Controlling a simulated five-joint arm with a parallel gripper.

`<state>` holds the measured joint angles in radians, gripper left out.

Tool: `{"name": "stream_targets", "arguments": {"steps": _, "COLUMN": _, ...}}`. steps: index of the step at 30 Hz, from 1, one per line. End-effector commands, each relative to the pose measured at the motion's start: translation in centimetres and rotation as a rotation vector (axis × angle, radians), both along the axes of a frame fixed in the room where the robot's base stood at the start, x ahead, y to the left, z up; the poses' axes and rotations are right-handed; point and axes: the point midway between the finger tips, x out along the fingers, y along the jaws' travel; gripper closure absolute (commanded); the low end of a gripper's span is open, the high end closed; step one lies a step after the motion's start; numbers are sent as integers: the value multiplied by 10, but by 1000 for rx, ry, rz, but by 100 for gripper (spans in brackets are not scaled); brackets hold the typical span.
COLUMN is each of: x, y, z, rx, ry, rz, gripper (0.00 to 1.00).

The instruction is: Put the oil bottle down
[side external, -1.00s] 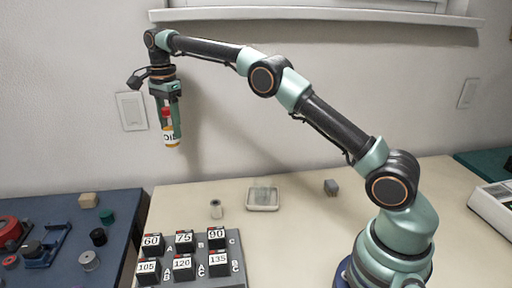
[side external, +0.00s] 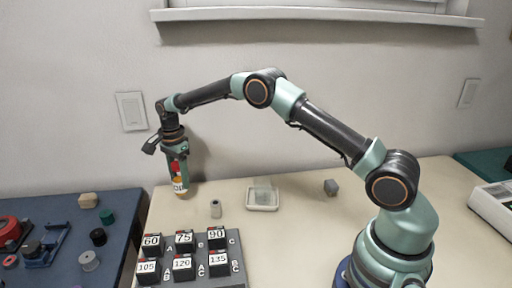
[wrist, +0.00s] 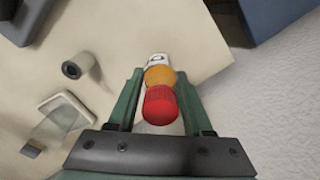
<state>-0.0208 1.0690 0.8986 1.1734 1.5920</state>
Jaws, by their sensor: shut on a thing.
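The oil bottle (side external: 179,185) has a red cap, an orange-yellow shoulder and a white label with dark letters. My gripper (side external: 177,176) is shut on it and holds it upright, pointing down, near the back left edge of the cream table. In the wrist view the bottle (wrist: 159,99) is between the two green fingers, its red cap toward the camera. The bottle's base is at about table height; I cannot tell whether it touches the table.
A small grey cylinder (side external: 215,208) and a white dish (side external: 262,206) stand to the right. A grey rack (side external: 206,270) with several numbered black blocks is in front. A blue table (side external: 125,203) with loose parts is at left.

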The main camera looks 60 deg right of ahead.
Motion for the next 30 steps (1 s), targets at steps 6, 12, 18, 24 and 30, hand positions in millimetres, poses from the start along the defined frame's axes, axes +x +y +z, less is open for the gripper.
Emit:
{"name": "stream_targets", "arguments": {"steps": 6, "x": 0, "y": 0, "z": -28, "rx": 0, "ry": 0, "rz": 0, "gripper": 100}}
{"name": "stream_targets", "arguments": {"steps": 12, "x": 0, "y": 0, "z": -28, "rx": 0, "ry": -1, "rz": 0, "gripper": 100}}
{"name": "stream_targets", "arguments": {"steps": 18, "x": 0, "y": 0, "z": -31, "rx": 0, "ry": 0, "rz": 0, "gripper": 42}}
{"name": "stream_targets", "arguments": {"steps": 24, "x": 0, "y": 0, "z": -31, "rx": 0, "ry": 0, "rz": 0, "gripper": 20}}
{"name": "stream_targets", "arguments": {"steps": 30, "x": 0, "y": 0, "z": -30, "rx": 0, "ry": 0, "rz": 0, "gripper": 20}}
